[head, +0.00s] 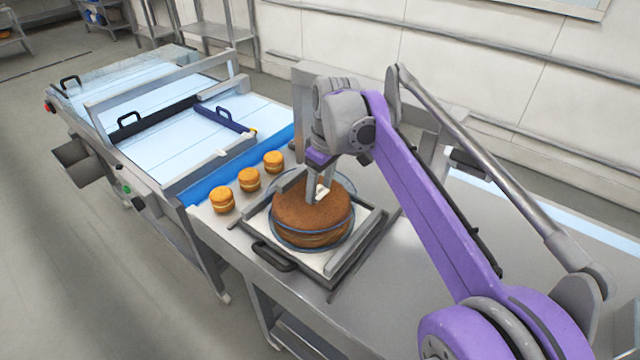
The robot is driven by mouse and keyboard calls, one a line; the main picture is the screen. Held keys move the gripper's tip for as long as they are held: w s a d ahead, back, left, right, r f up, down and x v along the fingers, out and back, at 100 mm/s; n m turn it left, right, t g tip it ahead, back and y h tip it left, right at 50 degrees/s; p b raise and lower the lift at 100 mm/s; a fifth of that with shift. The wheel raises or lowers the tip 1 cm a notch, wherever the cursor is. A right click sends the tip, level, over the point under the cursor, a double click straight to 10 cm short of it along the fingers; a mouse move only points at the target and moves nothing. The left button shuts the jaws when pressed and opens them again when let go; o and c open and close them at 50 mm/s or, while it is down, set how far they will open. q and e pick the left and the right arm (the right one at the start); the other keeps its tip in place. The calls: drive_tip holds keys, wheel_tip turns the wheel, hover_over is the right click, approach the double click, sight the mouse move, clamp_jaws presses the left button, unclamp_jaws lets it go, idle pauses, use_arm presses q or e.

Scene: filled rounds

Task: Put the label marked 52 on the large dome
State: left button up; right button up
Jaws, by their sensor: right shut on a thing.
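The large dome (345,226) is clear and covers a round brown layered cake (300,222) on a white board in a metal frame. My right gripper (318,196) points down over the top of the dome. It is shut on a small white label (323,191), at or just above the dome's top; I cannot tell whether the label touches it. The number on the label is too small to read. My left gripper is not in view.
Several small orange filled rounds (249,180) stand in a row left of the dome. A black handle (272,257) sits at the frame's front. A conveyor machine (150,130) with a blue belt adjoins at left. The steel table (420,270) is clear at right.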

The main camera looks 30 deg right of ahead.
drive_tip(key=shift+f, duration=0.1)
drive_tip(key=o, duration=0.9)
drive_tip(key=shift+o, duration=0.2)
drive_tip(key=shift+r+p, duration=1.35)
drive_tip(key=shift+r, duration=1.2)
drive_tip(key=shift+r+p, duration=0.5)
drive_tip(key=shift+r, duration=0.5)
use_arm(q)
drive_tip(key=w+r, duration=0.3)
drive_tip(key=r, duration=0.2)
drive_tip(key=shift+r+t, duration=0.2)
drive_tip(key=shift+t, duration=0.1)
use_arm(e)
drive_tip(key=shift+w, duration=0.1)
